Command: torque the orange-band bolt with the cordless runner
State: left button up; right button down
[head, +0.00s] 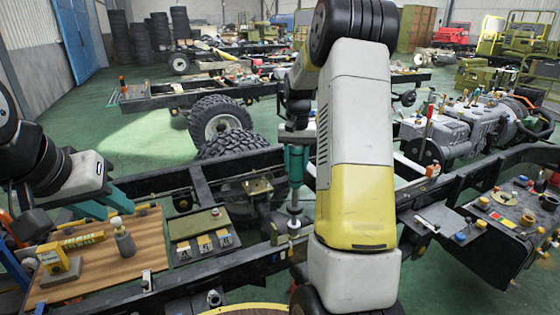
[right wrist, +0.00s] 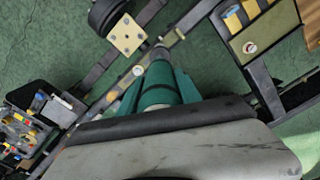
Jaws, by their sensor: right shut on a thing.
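My right gripper (head: 296,150) is shut on a teal cylindrical tool, which I take to be the cordless runner (head: 294,168). The runner stands nearly upright in the head view, its grey nose pointing down at the black chassis rail (head: 262,262). In the right wrist view the runner (right wrist: 158,88) lies between teal fingers, its nose toward the rail. A small orange piece (head: 274,234) is on the rail left of the nose; I cannot tell whether it is the bolt's band. Contact at the nose is unclear. My left gripper (head: 107,207) appears open and empty above the wooden board.
Large tyres (head: 218,122) stand behind. An engine (head: 440,135) is at right.

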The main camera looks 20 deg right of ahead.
jog(key=shift+f, duration=1)
dwell(2.8)
jog(key=shift+r, duration=0.15)
dwell(0.7)
jog(key=shift+r, duration=1.55)
